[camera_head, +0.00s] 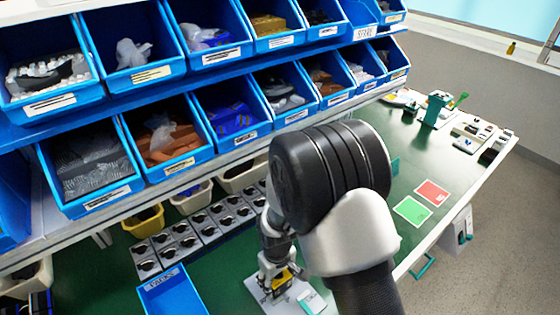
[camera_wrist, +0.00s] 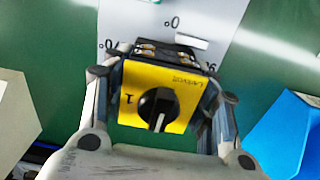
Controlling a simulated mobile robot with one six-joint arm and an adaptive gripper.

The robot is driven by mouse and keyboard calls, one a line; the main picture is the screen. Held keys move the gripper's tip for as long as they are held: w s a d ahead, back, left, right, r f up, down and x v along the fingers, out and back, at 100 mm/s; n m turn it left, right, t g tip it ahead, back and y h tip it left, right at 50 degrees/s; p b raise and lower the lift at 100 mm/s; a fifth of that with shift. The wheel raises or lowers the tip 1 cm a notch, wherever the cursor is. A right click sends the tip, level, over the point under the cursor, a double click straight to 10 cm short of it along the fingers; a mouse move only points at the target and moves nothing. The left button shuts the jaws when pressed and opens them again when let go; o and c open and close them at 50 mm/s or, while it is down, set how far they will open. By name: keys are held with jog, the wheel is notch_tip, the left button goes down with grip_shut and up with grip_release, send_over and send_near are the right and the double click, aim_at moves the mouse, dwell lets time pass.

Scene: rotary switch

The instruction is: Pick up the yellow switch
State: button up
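The yellow switch (camera_wrist: 160,95) has a square yellow face, a round black knob and a dark body behind it. It sits between the two fingers of my gripper (camera_wrist: 163,85) in the wrist view. The fingers lie along its left and right sides and seem to touch it. A pale plate (camera_wrist: 225,20) with angle marks is behind the switch; whether the switch rests on it is unclear. In the head view the switch (camera_head: 283,276) is partly hidden below my gripper (camera_head: 273,268), over the plate (camera_head: 262,291) at the bottom.
A blue tray (camera_head: 172,293) is left of the plate. Blue bins (camera_head: 150,50) hang above. Red (camera_head: 432,192) and green (camera_head: 412,210) squares lie on the clearer right of the bench.

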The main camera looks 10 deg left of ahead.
jog(key=c, duration=0.6)
jog(key=shift+o, duration=0.2)
jog(key=shift+r, duration=0.1)
